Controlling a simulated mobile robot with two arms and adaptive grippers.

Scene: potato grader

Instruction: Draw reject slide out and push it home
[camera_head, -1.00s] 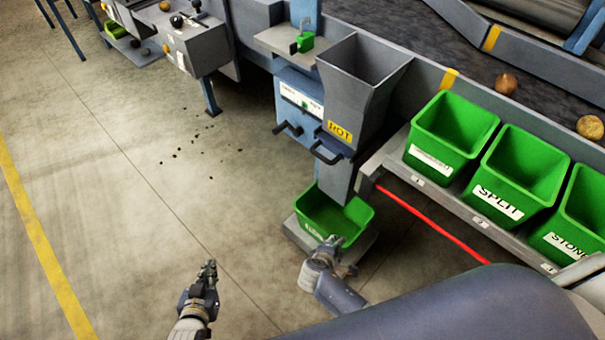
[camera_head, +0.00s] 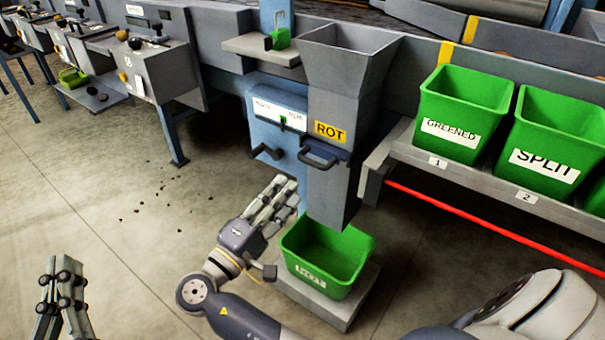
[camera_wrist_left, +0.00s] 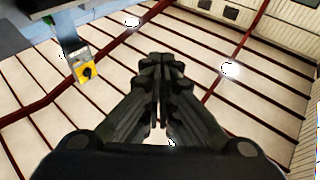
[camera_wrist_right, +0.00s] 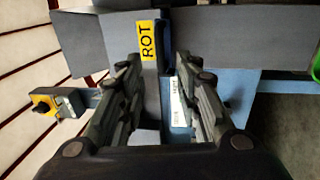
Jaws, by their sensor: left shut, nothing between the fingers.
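The reject chute is a grey hopper (camera_head: 350,60) with a yellow ROT label (camera_head: 330,131). A black bar handle (camera_head: 321,157) sits on its front just below the label. A second dark handle (camera_head: 266,151) is on the blue housing to its left. The slide itself is not clearly visible. My right gripper (camera_head: 285,190) is below and left of the handles, apart from them. In the right wrist view this gripper (camera_wrist_right: 157,62) is open and empty, facing the ROT label (camera_wrist_right: 146,40). My left gripper (camera_head: 62,265) is shut and empty, low at the far left; its wrist view shows the ceiling.
A green bin (camera_head: 335,252) stands on a low platform (camera_head: 347,312) under the chute, close to my right wrist. Green bins labelled GREENED (camera_head: 460,105) and SPLIT (camera_head: 545,140) stand on a shelf at right. A red line (camera_head: 470,215) runs below it. Floor at left is mostly clear.

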